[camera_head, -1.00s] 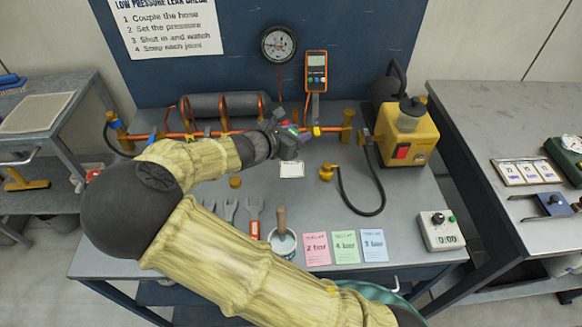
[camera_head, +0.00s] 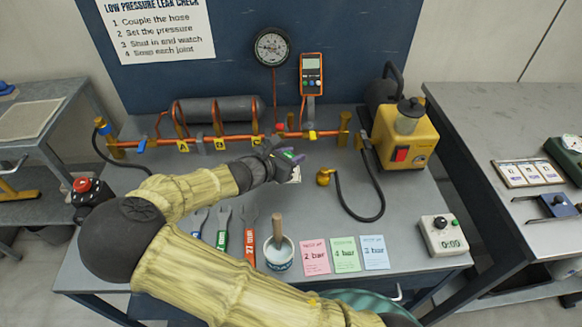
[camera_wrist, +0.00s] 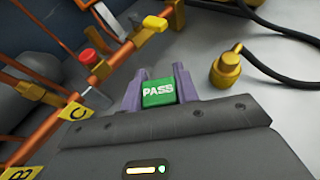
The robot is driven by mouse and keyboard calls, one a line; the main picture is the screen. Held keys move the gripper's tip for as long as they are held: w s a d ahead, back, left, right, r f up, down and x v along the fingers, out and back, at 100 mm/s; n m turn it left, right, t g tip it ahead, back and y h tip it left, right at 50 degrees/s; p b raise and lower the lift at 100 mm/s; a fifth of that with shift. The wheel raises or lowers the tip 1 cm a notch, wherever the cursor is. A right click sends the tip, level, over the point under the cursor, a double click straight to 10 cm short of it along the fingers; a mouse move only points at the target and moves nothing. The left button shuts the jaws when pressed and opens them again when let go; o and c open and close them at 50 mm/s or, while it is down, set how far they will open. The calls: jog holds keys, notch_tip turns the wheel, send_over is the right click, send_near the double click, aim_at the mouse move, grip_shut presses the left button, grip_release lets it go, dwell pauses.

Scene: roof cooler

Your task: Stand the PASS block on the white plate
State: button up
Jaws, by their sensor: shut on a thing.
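My gripper (camera_head: 290,160) reaches over the middle of the bench, in front of the copper pipe. In the wrist view its purple fingers (camera_wrist: 160,88) are shut on the green PASS block (camera_wrist: 158,93), whose white lettering faces the camera. In the head view a bit of the green block (camera_head: 288,155) shows between the fingers. The white plate (camera_head: 296,174) lies on the bench just below the gripper and is mostly hidden by it. The plate is not seen in the wrist view, and I cannot tell the gap between block and plate.
The copper pipe (camera_head: 205,142) with letter tags runs behind the gripper. A brass coupling (camera_head: 324,177) with a black hose lies close to the right. Spanners (camera_head: 249,235), a soap pot (camera_head: 278,252) and coloured cards (camera_head: 345,253) line the front. A yellow pump (camera_head: 405,135) stands back right.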

jog(key=shift+f+b, duration=0.3)
jog(key=shift+f, duration=1.65)
jog(key=o, duration=1)
jog(key=shift+c, duration=0.2)
jog(key=p+v, duration=0.1)
jog(key=v, duration=1.1)
jog(key=shift+d+r+p, duration=0.1)
jog(key=shift+p, duration=0.2)
notch_tip(320, 180, up, 10)
jog(key=p, duration=1)
